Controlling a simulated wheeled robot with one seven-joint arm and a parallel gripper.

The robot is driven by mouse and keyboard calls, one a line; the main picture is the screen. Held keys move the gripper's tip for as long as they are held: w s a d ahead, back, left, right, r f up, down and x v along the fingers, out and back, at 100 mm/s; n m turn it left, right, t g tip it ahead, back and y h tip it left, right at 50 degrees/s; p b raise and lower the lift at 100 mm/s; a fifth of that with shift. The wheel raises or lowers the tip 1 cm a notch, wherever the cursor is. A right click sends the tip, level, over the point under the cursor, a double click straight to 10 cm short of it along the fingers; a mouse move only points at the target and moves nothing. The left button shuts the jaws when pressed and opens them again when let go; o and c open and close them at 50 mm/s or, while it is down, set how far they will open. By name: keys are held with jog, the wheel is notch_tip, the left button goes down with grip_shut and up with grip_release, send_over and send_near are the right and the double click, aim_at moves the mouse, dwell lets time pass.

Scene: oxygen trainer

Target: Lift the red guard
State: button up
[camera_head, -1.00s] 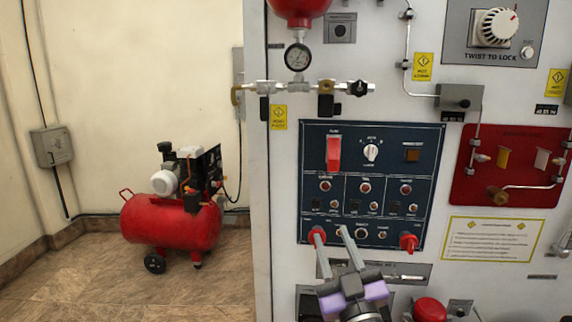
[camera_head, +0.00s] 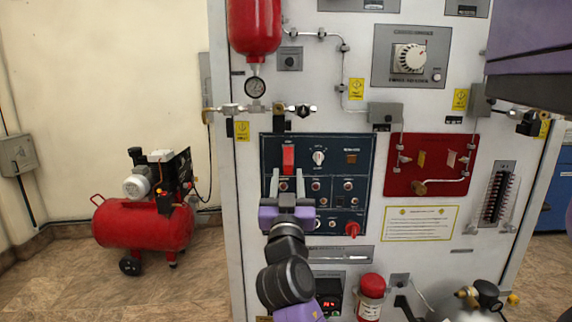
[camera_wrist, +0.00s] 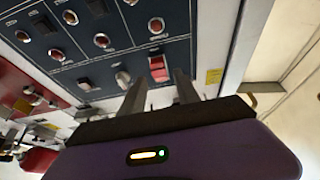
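The red guard (camera_head: 288,160) is an upright red cover at the upper left of the dark blue control panel (camera_head: 330,150). It looks closed against the panel. My gripper (camera_head: 286,176) is open, with its two grey fingers pointing up at the guard's lower end, one to each side. In the wrist view the guard (camera_wrist: 158,67) shows just beyond and between the fingertips (camera_wrist: 160,80). I see no clear contact, and the exact gap in depth is hard to tell. The gripper body hides the panel's lower left part.
A white selector knob (camera_head: 318,158) sits right of the guard. A gauge (camera_head: 255,87) with pipe and valves is above the panel. A red knob (camera_head: 352,229) is at the panel's lower right. A red compressor (camera_head: 145,222) stands on the floor at left.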

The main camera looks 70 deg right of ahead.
aim_at(288, 167)
jog(key=shift+p+x, duration=0.4)
jog(key=shift+x, duration=1.85)
jog(key=shift+c, duration=0.2)
grip_shut()
